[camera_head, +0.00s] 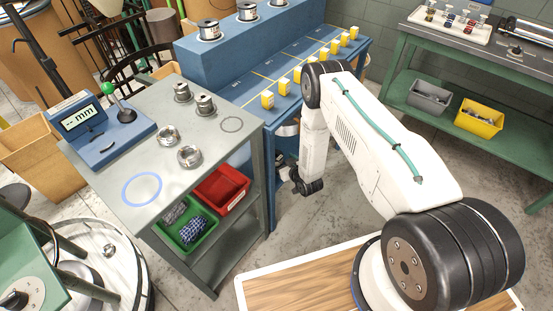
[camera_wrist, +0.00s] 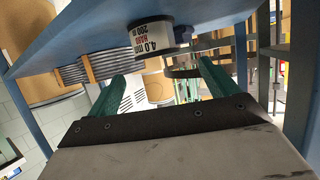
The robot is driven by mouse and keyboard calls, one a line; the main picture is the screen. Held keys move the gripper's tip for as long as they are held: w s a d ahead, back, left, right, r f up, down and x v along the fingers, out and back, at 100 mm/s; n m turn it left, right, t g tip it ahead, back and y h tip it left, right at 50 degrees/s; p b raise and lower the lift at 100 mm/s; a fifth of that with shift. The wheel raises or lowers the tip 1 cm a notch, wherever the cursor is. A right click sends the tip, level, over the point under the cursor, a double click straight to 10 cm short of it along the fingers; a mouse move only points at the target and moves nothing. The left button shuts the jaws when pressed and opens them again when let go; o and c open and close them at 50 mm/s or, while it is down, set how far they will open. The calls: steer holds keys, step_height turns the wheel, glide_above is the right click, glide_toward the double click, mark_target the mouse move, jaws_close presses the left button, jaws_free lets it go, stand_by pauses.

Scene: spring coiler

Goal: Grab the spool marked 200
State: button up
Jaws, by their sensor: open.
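In the wrist view, which looks upside down, a spool (camera_wrist: 152,38) with a white and red label reads "4.0 mm", "HARD" and "200 m". It rests against a blue shelf surface (camera_wrist: 215,15). My gripper (camera_wrist: 162,76) is open, with its two green fingers spread apart. The spool lies ahead, its label facing me and roughly between the finger directions; nothing is held. In the head view my arm reaches down beside the blue bench (camera_head: 262,125); the fingers are not clearly visible there, and the marked spool cannot be identified.
Three spools stand on the blue bench's raised back, including one at left (camera_head: 209,31). Yellow blocks line its front. The grey table (camera_head: 188,185) holds several metal spools or rings and a gauge (camera_head: 105,130).

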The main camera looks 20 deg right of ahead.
mark_target(277, 156)
steer(key=x, duration=0.6)
steer(key=shift+d+f, duration=0.1)
steer(key=shift+d, duration=0.1)
steer(key=shift+w, duration=0.1)
steer(key=c, duration=1.3)
